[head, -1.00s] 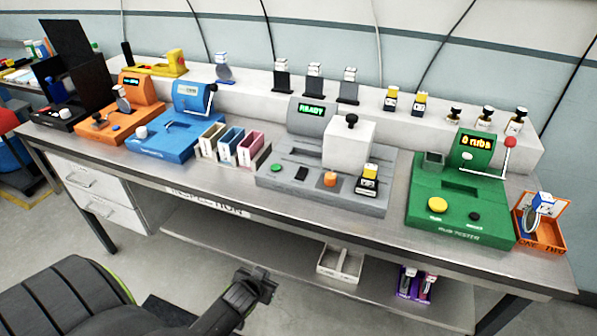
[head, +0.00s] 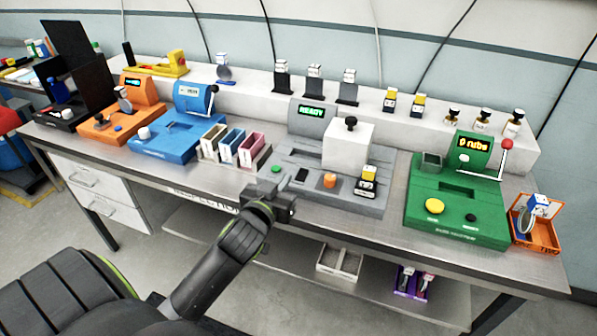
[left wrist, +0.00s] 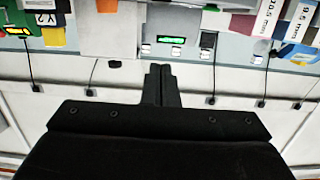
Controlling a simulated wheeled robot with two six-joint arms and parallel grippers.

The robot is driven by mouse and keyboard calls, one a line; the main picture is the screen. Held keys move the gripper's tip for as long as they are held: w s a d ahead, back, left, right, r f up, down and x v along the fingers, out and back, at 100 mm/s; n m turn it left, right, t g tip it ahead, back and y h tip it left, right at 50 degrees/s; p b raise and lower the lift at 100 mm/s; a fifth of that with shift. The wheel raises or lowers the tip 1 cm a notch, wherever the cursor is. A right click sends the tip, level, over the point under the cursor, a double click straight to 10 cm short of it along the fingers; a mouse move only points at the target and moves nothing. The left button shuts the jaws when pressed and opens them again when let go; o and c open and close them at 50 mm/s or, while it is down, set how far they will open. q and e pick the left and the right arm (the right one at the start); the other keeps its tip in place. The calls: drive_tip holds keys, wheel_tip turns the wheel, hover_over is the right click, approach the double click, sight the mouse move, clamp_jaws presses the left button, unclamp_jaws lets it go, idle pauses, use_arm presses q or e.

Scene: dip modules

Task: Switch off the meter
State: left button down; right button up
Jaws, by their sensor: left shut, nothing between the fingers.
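The grey meter (head: 340,195) stands mid-bench with a lit green READY display (head: 311,111). Its front deck carries a green button (head: 276,168), a black rocker-like switch (head: 302,174) and an orange knob (head: 329,181). My left gripper (head: 285,183) is shut and empty, at the meter's front left edge, just below the green button and black switch in the picture. I cannot tell whether it touches anything. In the left wrist view the closed fingers (left wrist: 161,72) point towards a lit green display (left wrist: 172,40). My right gripper is not in view.
The green rub tester (head: 455,205) stands right of the meter, with an orange tray (head: 535,240) beyond it. Three small bins (head: 228,147), a blue device (head: 165,145) and an orange device (head: 110,125) stand to the left. A white shelf (head: 400,80) runs behind.

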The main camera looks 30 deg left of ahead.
use_arm(q)
drive_tip(key=p, duration=0.2)
hover_over(299, 178)
drive_tip(key=shift+s+f, duration=0.45)
drive_tip(key=shift+f, duration=0.1)
drive_tip(key=f, duration=0.1)
drive_tip(key=w+f, duration=0.1)
drive_tip(key=f, duration=0.1)
drive_tip(key=shift+f, duration=0.6)
